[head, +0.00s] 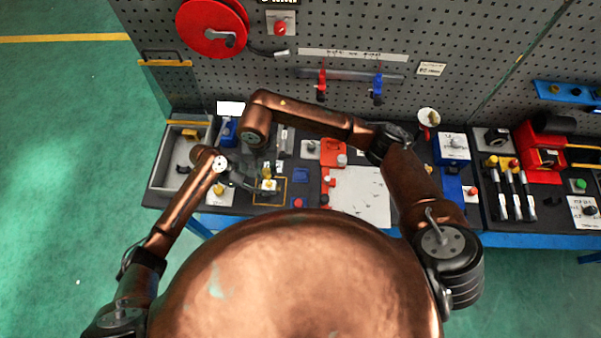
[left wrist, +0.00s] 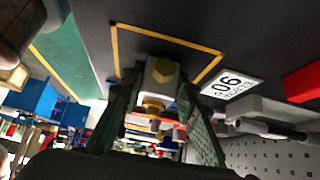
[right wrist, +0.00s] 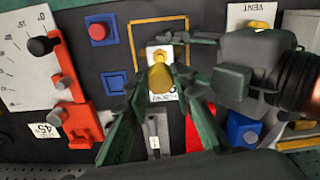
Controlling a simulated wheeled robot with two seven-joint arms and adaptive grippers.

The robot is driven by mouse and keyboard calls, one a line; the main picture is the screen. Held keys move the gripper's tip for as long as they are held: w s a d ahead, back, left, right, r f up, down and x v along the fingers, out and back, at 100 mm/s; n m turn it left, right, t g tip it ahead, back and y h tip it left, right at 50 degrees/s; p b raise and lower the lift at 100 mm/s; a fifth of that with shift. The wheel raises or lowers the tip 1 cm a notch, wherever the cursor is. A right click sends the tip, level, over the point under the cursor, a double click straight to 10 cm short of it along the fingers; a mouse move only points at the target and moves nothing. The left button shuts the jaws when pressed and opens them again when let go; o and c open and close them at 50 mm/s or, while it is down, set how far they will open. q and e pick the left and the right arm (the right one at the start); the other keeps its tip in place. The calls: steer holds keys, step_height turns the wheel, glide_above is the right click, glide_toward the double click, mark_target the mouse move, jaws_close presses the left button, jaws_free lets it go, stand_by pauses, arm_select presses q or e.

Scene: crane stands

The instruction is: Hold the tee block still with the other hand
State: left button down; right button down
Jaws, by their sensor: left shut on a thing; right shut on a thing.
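The tee block (head: 268,185), a small white block with brass fittings, stands inside a yellow outlined square on the dark bench. In the right wrist view its white body (right wrist: 153,51) shows beyond a brass fitting (right wrist: 160,77). My right gripper (right wrist: 161,88) is shut on that brass fitting, its fingers on both sides. My left gripper (left wrist: 158,98) is shut on the tee block (left wrist: 160,70), reaching it from the side. Its fingertips (right wrist: 184,39) show beside the white body in the right wrist view. The fingers hide part of the block.
A white sheet (head: 360,195) lies right of the tee block. An orange-red fixture (right wrist: 78,118), a red button (right wrist: 98,31) and a blue square (right wrist: 115,83) are nearby. A grey tray (head: 160,165) is at the left. A pegboard (head: 350,30) stands behind the bench.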

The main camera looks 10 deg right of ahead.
steer(key=shift+f, duration=0.15)
stand_by(0.5)
steer(key=m, duration=0.1)
glide_above(268, 183)
steer(key=shift+d+f, duration=0.1)
steer(key=shift+f, duration=2.2)
steer(key=shift+f, duration=0.9)
steer(key=m, duration=0.4)
steer(key=shift+m, duration=0.7)
